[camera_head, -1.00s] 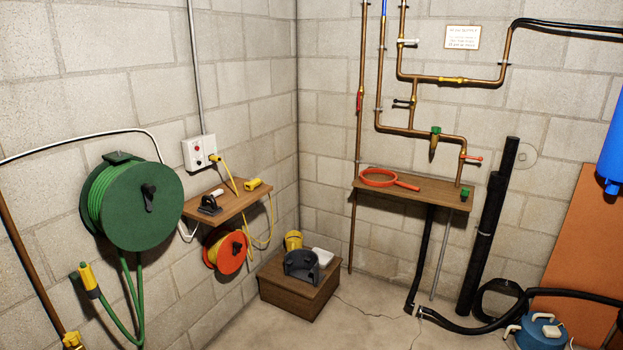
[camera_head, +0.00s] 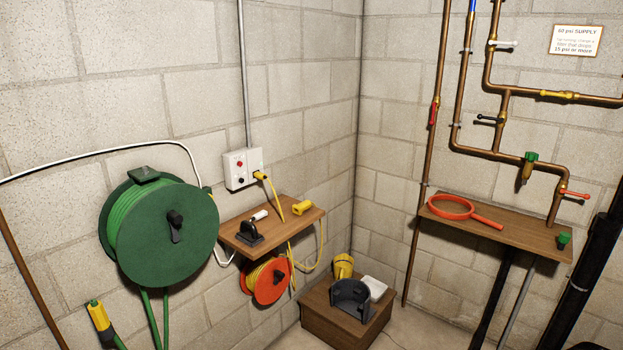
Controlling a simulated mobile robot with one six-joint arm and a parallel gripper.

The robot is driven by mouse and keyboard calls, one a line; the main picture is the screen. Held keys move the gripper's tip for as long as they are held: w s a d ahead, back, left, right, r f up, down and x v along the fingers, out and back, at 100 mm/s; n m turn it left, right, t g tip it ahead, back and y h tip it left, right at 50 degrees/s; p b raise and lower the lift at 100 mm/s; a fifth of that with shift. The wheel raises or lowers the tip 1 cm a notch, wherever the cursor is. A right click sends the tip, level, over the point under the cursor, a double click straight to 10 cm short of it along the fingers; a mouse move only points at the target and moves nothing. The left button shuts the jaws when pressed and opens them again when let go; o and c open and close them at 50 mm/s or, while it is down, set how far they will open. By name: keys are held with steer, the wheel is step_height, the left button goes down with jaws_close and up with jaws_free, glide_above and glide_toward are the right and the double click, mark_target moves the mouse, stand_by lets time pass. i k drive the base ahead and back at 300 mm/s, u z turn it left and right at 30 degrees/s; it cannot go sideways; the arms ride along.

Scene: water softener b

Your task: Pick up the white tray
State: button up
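The white tray (camera_head: 374,288) is a small, pale, box-like thing on top of a low wooden box (camera_head: 338,327) in the corner of the room. A dark grey round holder (camera_head: 351,301) stands in front of it and hides part of its left side. A yellow cup-like thing (camera_head: 343,265) stands behind and to the left of it. My gripper is not in view.
A wall shelf (camera_head: 262,236) with small tools and an orange cord reel (camera_head: 268,281) is left of the box. A green hose reel (camera_head: 160,228) is further left. A wooden shelf (camera_head: 535,243) with a red ring-shaped tool (camera_head: 464,211) is on the right, beside copper pipes.

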mark_target(379, 289)
steer(key=u, duration=0.25)
steer(key=i, duration=0.9)
steer(key=u, duration=0.25)
